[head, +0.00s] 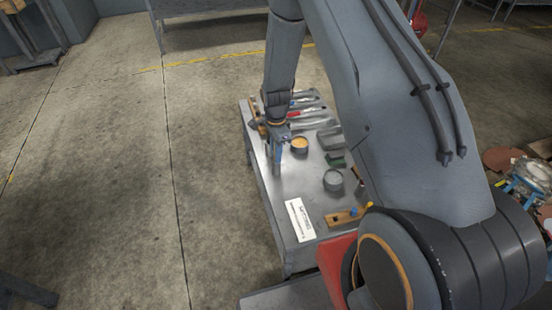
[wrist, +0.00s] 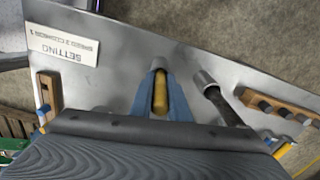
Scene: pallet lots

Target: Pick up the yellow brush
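The yellow brush (wrist: 160,95) shows in the wrist view as a yellow handle between the two blue fingers of my gripper (wrist: 160,90). The fingers lie close along both sides and appear to press on it. A pale grey tip shows just beyond the handle; the rest is hidden. In the head view my gripper (head: 275,160) points down over the left part of the grey table (head: 288,195); the brush cannot be made out there. How far it is above the tabletop is unclear.
A dark tool with a grey head (wrist: 215,95) lies right beside my fingers. A wooden rack (wrist: 270,106) is at the right. A white sign (head: 299,220), an orange-filled can (head: 299,145), a grey can (head: 333,180) and a wooden block (head: 344,217) are on the table.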

